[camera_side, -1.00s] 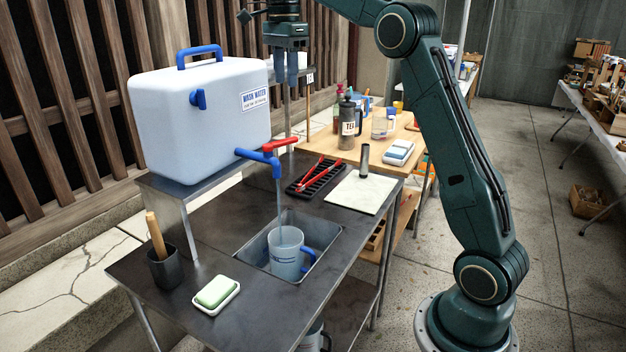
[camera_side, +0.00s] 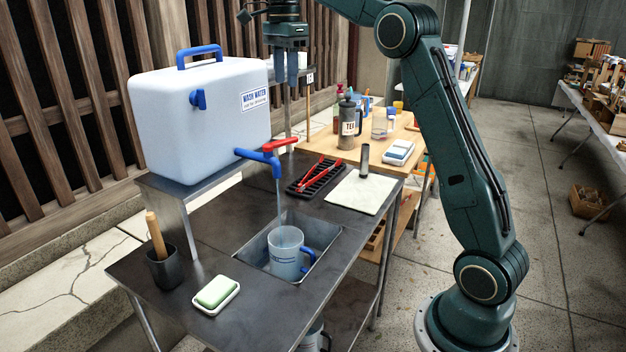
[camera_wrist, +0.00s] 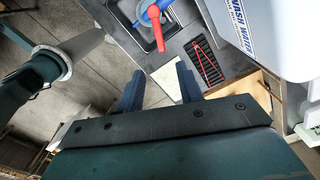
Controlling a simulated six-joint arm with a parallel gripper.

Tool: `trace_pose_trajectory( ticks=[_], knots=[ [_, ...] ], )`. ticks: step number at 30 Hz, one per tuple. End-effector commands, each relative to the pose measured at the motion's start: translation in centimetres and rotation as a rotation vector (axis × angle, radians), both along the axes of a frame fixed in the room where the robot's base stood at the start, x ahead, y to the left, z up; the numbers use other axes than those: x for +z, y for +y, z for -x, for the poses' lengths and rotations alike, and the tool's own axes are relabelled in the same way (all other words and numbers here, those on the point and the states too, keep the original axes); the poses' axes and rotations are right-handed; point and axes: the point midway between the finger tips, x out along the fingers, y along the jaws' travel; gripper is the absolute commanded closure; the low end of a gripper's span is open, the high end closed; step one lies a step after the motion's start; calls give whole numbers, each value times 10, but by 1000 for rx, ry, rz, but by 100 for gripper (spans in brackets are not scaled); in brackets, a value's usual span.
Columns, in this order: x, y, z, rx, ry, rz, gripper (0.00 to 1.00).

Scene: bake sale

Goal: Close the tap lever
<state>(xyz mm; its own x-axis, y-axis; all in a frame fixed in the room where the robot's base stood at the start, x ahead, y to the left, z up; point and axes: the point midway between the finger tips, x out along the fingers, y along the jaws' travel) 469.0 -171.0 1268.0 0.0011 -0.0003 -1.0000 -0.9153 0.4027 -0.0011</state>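The red tap lever (camera_side: 282,145) sits on top of the blue tap (camera_side: 257,155) at the front of the white water container (camera_side: 200,125). The lever points out sideways to the right. A thin stream of water runs from the spout into a translucent mug with a blue handle (camera_side: 286,258) standing in the sink basin. In the wrist view the red lever (camera_wrist: 156,27) shows near the top, beyond the fingers. My gripper (camera_side: 286,82) hangs above and behind the tap, pointing down, empty. Its blue fingers are apart in the wrist view (camera_wrist: 160,75), touching nothing.
A black rack with red tongs (camera_side: 316,178) and a pale board (camera_side: 360,192) lie right of the tap. A green soap on a dish (camera_side: 217,293) and a dark cup with a wooden handle (camera_side: 164,265) stand front left. A press marked TEA (camera_side: 348,124) stands behind.

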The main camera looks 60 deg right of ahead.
Motion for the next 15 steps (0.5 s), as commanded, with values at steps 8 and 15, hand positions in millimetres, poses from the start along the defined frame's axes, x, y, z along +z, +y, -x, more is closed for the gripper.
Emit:
trace_pose_trajectory(
  ticks=[8, 15],
  knots=[
    [0, 0, 0, 0, 0, 0, 68],
    [1, 2, 2, 48, -12, 4, 100]
  ],
)
